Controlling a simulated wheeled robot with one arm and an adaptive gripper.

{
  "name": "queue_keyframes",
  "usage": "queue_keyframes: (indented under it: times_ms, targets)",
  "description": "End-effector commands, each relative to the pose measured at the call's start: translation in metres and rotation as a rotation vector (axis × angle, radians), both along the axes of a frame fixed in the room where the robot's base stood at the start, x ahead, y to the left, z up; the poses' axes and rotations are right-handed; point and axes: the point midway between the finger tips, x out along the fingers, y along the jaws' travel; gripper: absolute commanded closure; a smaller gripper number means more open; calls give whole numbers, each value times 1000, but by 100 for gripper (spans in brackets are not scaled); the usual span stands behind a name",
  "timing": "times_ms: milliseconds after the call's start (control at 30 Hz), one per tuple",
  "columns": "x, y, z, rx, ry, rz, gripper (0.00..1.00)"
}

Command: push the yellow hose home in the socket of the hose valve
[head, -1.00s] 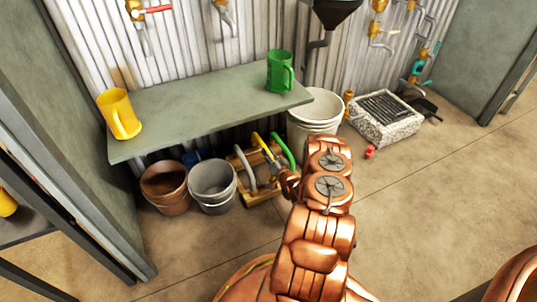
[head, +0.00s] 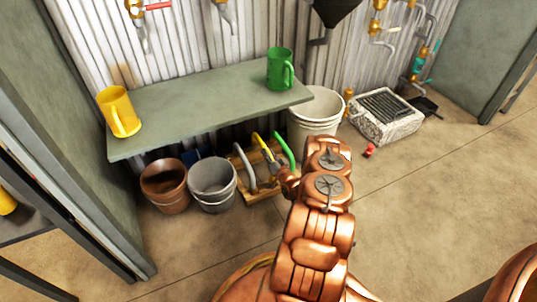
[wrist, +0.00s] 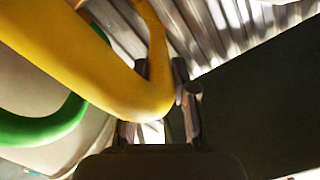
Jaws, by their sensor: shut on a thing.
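The yellow hose (head: 260,140) stands bent in a low wooden rack (head: 262,194) on the floor, between a grey hose (head: 247,168) and a green hose (head: 284,150). My gripper (head: 272,163) is at the yellow hose, mostly hidden by my arm. In the wrist view, the yellow hose (wrist: 100,75) fills the upper left and runs between the two dark fingers of my gripper (wrist: 163,105), which are shut on it. Brass valves, one with a red lever (head: 155,6), are on the corrugated wall; I cannot tell which is the hose valve.
A grey-green bench (head: 200,105) overhangs the rack, with a yellow mug (head: 118,112) and a green mug (head: 278,70) on it. Brown (head: 163,184) and grey (head: 211,184) buckets stand left, a white bucket (head: 318,112) right. The right floor is mostly open.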

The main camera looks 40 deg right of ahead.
Motion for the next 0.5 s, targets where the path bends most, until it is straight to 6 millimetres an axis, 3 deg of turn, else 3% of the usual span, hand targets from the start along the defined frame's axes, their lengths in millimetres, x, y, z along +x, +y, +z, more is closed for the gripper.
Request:
queue_keyframes:
  times_ms: [500]
  targets:
    - [0,0,-6,0,-1,0,100]
